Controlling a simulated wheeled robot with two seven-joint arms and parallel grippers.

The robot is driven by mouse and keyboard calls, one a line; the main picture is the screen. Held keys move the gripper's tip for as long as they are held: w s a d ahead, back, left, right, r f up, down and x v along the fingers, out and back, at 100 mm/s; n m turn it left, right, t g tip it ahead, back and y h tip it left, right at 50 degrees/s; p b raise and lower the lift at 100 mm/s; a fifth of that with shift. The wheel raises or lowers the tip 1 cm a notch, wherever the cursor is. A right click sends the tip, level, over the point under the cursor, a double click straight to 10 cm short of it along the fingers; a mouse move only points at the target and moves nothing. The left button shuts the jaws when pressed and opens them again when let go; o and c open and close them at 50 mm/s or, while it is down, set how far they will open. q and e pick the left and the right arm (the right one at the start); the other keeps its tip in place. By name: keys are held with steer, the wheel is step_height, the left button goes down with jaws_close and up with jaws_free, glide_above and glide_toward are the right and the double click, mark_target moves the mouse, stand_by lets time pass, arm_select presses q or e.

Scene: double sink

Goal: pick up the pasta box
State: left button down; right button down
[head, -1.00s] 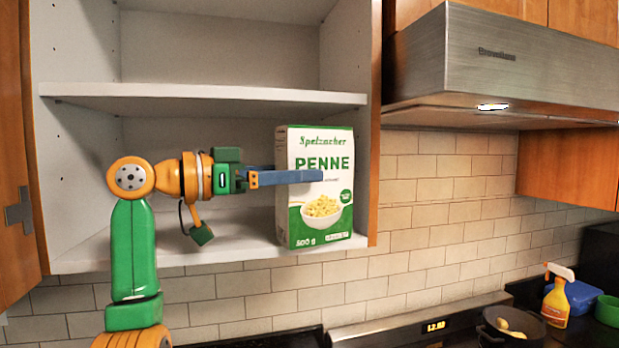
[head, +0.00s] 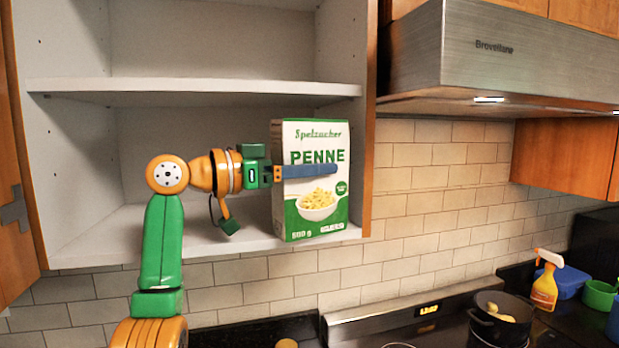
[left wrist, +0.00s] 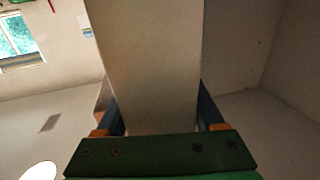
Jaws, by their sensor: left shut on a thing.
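The pasta box (head: 312,215) is white and green with "PENNE" on its front. It stands upright at the right end of the cabinet's lower shelf, by the right side wall. My left gripper (head: 305,171) comes in from the left and is shut on the box, with one blue finger across its front face. In the left wrist view the box (left wrist: 152,70) fills the space between the two fingers (left wrist: 160,112). The far finger is hidden behind the box in the head view. I cannot tell whether the box's base touches the shelf. My right gripper is not in view.
The open cabinet has a middle shelf (head: 190,87) above my arm and a wooden right edge (head: 369,150). A steel range hood (head: 520,65) juts out at right. Below are a pot (head: 500,325) and a spray bottle (head: 545,285). The lower shelf is otherwise empty.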

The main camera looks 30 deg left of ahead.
mark_target(287, 153)
arm_select(q)
steer(key=shift+a+r, duration=0.1)
steer(key=shift+r, duration=0.3)
step_height(287, 153, up, 2)
steer(key=shift+r, duration=0.4)
steer(key=s+b, duration=0.1)
steer(key=s, duration=0.1)
steer(key=s+d+b, duration=0.1)
steer(key=s+b, duration=0.1)
steer(key=s, duration=0.1)
steer(key=s+b, duration=0.2)
steer(key=shift+s+d+f, duration=0.2)
steer(key=shift+f, duration=0.2)
steer(key=s+d+b, duration=0.2)
steer(key=s+b, duration=0.1)
steer(key=s, duration=0.7)
steer(key=shift+s+r, duration=0.15)
steer(key=shift+r, duration=0.15)
